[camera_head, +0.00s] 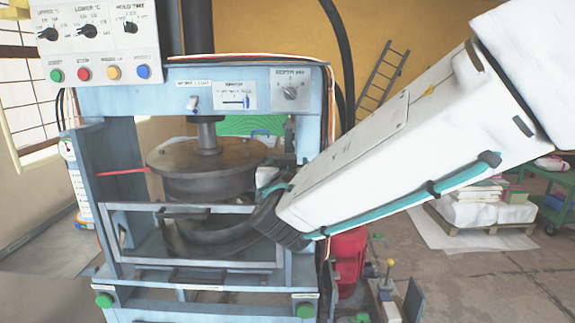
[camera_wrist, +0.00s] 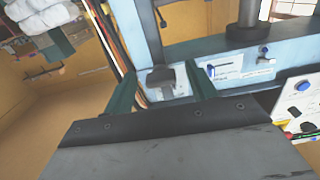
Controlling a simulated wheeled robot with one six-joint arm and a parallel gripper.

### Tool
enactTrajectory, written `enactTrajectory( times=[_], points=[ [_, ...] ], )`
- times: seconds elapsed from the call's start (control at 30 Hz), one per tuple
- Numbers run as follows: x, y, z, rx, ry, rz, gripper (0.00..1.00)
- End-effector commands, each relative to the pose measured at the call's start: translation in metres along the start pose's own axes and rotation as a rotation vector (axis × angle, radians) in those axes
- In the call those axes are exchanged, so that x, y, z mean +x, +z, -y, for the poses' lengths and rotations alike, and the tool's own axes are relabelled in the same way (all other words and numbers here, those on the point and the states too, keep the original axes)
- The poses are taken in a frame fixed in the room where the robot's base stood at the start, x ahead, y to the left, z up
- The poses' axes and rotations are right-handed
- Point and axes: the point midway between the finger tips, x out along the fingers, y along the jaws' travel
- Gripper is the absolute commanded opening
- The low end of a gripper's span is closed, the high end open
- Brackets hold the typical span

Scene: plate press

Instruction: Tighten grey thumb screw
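I cannot pick out a grey thumb screw with certainty. A dark grey knob (camera_wrist: 160,77) on the press's blue crossbeam shows between my fingers in the wrist view. It appears to be the depth dial (camera_head: 289,92) at the crossbeam's right end in the head view. My gripper (camera_wrist: 160,69) has its two dark green fingers spread apart with nothing between them. The knob looks beyond the fingertips; the gap is hard to judge. In the head view my arm comes from the right, and its wrist hides part of the press's right side.
The press has a round dark platen (camera_head: 205,165) under its ram and a blue frame around it. A control panel (camera_head: 95,40) with dials and coloured buttons is at upper left. Cables run along the right post. A red container (camera_head: 348,262) stands beside the press.

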Motion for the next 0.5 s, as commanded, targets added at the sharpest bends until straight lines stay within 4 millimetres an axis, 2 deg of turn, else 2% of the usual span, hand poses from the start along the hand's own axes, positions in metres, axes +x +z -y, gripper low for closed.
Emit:
enactTrajectory(
  times=[0.27, 0.37, 0.5],
  points=[
    [-0.002, -0.002, 0.000, 0.001, 0.000, -0.003, 0.56],
    [-0.012, -0.002, 0.001, 0.001, -0.002, -0.004, 0.56],
    [-0.036, -0.002, 0.001, 0.002, -0.003, -0.003, 0.56]
  ],
)
